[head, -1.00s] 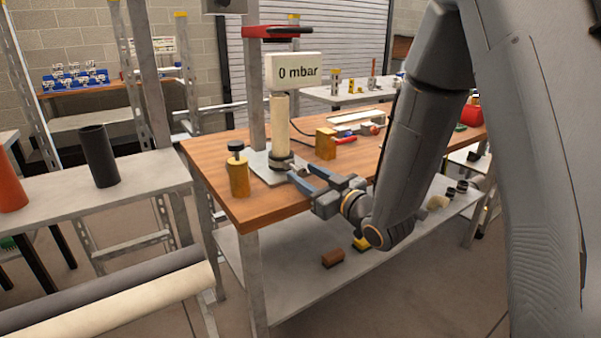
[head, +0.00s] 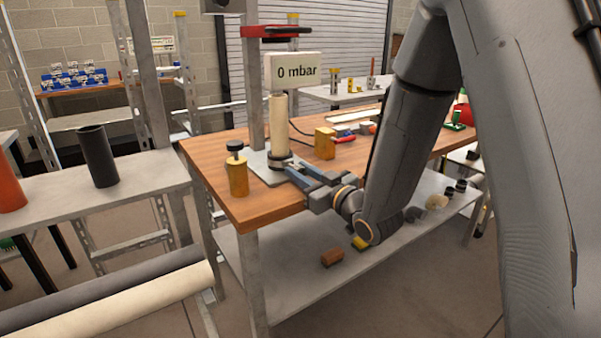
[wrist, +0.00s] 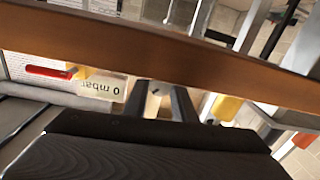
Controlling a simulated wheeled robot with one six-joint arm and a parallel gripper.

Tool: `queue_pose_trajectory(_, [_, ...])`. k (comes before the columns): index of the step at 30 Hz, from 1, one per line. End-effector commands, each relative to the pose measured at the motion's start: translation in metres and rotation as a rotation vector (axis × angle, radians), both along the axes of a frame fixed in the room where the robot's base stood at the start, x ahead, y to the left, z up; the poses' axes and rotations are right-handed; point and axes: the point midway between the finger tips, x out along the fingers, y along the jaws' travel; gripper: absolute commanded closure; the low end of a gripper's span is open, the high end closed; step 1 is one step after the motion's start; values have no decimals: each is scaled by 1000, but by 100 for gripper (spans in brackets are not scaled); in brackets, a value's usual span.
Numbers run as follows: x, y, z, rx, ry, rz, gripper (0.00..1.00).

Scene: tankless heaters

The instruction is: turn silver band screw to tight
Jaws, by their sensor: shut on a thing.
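A cream tube (head: 279,124) stands upright on a grey base plate (head: 258,168) on the wooden bench. The silver band (head: 280,157) circles the tube's foot above a dark ring. My gripper (head: 291,167) reaches in from the right, low over the plate, its fingertips at the band. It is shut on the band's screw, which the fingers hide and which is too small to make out. In the wrist view my gripper (wrist: 163,92) shows two dark fingers close together, with the contact unclear. The gauge sign (head: 292,70) reads 0 mbar.
A brass container with a dark cap (head: 237,174) stands left of the plate. A red clamp (head: 276,32) is above the tube. The bench edge (wrist: 180,60) crosses the wrist view.

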Motion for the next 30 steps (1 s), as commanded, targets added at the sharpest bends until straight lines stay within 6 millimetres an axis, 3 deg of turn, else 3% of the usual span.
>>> queue_pose_trajectory(21, [-1,1,1,351,237,4,98])
queue_pose_trajectory(30, [-1,1,0,415,281,4,98])
